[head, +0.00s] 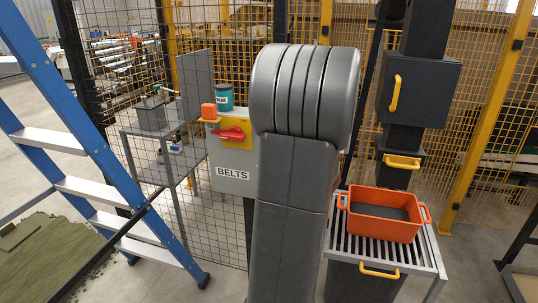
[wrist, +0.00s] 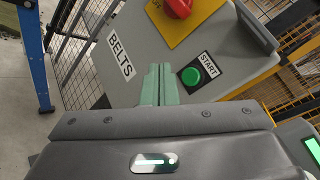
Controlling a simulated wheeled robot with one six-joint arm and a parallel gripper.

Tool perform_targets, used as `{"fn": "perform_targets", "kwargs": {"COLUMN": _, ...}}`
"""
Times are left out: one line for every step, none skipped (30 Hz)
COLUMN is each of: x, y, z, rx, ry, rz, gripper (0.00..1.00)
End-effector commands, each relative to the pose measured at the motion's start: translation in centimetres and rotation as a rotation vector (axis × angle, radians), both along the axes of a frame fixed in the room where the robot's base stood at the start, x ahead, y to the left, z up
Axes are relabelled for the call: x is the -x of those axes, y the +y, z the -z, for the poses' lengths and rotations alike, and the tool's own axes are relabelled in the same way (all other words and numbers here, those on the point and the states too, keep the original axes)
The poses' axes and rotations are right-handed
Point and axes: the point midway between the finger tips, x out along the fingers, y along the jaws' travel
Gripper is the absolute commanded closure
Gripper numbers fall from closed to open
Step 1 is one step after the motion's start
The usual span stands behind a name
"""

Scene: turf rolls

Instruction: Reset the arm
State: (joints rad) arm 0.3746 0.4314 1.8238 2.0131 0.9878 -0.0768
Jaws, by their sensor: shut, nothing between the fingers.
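My gripper (wrist: 158,70) shows in the wrist view as two green fingers pressed together, shut and empty. The fingers point toward the grey control box labelled BELTS (wrist: 122,85), just left of its green START button (wrist: 190,76). I cannot tell whether the fingertips touch the box. In the head view my dark grey arm stands upright in the middle and hides my gripper and the right part of the BELTS box (head: 226,165). A red rotary switch (head: 229,134) on a yellow plate sits on that box, and it also shows in the wrist view (wrist: 178,7).
An orange crate (head: 384,213) stands on a slatted metal stand (head: 344,232) at right. An orange block (head: 208,111) and a teal tin (head: 224,97) sit above the box. A blue ladder (head: 88,140) stands at left, near green turf (head: 45,250). Mesh fencing closes the back.

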Motion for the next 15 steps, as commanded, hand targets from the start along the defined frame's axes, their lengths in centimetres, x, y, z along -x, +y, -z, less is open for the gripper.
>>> {"fn": "perform_targets", "kwargs": {"x": -0.01, "y": 0.0, "z": 0.0, "rx": 0.0, "ry": 0.0, "rz": 0.0, "gripper": 1.0}}
{"fn": "perform_targets", "kwargs": {"x": -0.01, "y": 0.0, "z": 0.0, "rx": 0.0, "ry": 0.0, "rz": 0.0, "gripper": 1.0}}
{"fn": "perform_targets", "kwargs": {"x": -0.01, "y": 0.0, "z": 0.0, "rx": 0.0, "ry": 0.0, "rz": 0.0, "gripper": 1.0}}
{"fn": "perform_targets", "kwargs": {"x": -0.01, "y": 0.0, "z": 0.0, "rx": 0.0, "ry": 0.0, "rz": 0.0, "gripper": 1.0}}
{"fn": "perform_targets", "kwargs": {"x": -0.02, "y": 0.01, "z": 0.0, "rx": 0.0, "ry": 0.0, "rz": 0.0, "gripper": 1.0}}
{"fn": "perform_targets", "kwargs": {"x": -0.02, "y": 0.0, "z": 0.01, "rx": 0.0, "ry": 0.0, "rz": 0.0, "gripper": 1.0}}
{"fn": "perform_targets", "kwargs": {"x": -0.02, "y": 0.0, "z": 0.01, "rx": 0.0, "ry": 0.0, "rz": 0.0, "gripper": 1.0}}
{"fn": "perform_targets", "kwargs": {"x": -0.02, "y": 0.0, "z": 0.01, "rx": 0.0, "ry": 0.0, "rz": 0.0, "gripper": 1.0}}
{"fn": "perform_targets", "kwargs": {"x": -0.02, "y": 0.0, "z": 0.0, "rx": 0.0, "ry": 0.0, "rz": 0.0, "gripper": 1.0}}
{"fn": "perform_targets", "kwargs": {"x": -0.05, "y": -0.01, "z": 0.0, "rx": 0.0, "ry": 0.0, "rz": 0.0, "gripper": 1.0}}
{"fn": "perform_targets", "kwargs": {"x": -0.09, "y": -0.02, "z": -0.01, "rx": 0.0, "ry": 0.0, "rz": 0.0, "gripper": 1.0}}
{"fn": "perform_targets", "kwargs": {"x": -0.19, "y": -0.06, "z": -0.03, "rx": -0.001, "ry": 0.0, "rz": 0.0, "gripper": 1.0}}
{"fn": "perform_targets", "kwargs": {"x": -0.31, "y": -0.09, "z": -0.04, "rx": -0.001, "ry": 0.0, "rz": 0.0, "gripper": 1.0}}
{"fn": "perform_targets", "kwargs": {"x": -0.46, "y": -0.14, "z": -0.06, "rx": -0.001, "ry": 0.001, "rz": -0.001, "gripper": 1.0}}
{"fn": "perform_targets", "kwargs": {"x": -0.73, "y": -0.22, "z": -0.12, "rx": -0.001, "ry": 0.001, "rz": -0.001, "gripper": 1.0}}
